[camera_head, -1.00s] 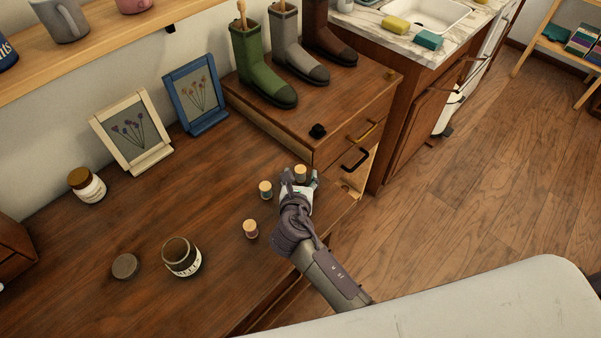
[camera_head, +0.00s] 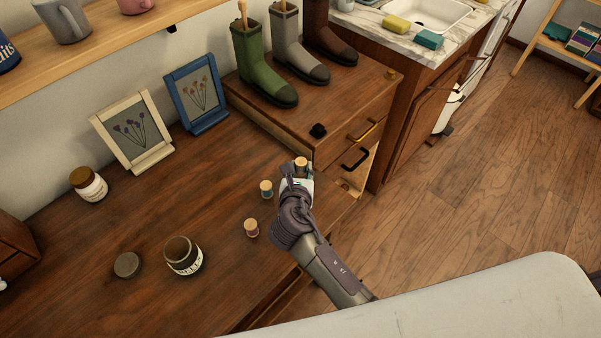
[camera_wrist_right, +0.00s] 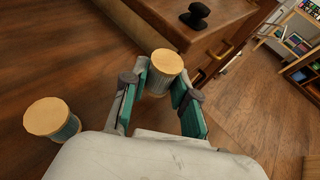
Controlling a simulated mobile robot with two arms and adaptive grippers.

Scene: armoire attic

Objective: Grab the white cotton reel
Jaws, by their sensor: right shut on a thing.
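My right gripper (camera_head: 298,173) is at the right end of the wooden desk top, shut on a cotton reel (camera_head: 301,163). In the right wrist view this reel (camera_wrist_right: 160,75) has a pale wooden top and whitish-grey thread, and it sits upright between the two fingers (camera_wrist_right: 162,93). The fingers hide part of its sides. Whether its base touches the desk cannot be told. A teal reel (camera_head: 266,189) stands just left of the gripper, and also shows in the right wrist view (camera_wrist_right: 54,121). A pinkish reel (camera_head: 251,228) stands nearer to me. My left gripper is not in view.
A small drawer unit (camera_head: 345,115) carrying boots stands just beyond the gripper, with a dark knob (camera_head: 318,130) on top. An open jar (camera_head: 184,256), its lid (camera_head: 127,265), a closed jar (camera_head: 88,184) and two picture frames stand left. The desk's middle is clear.

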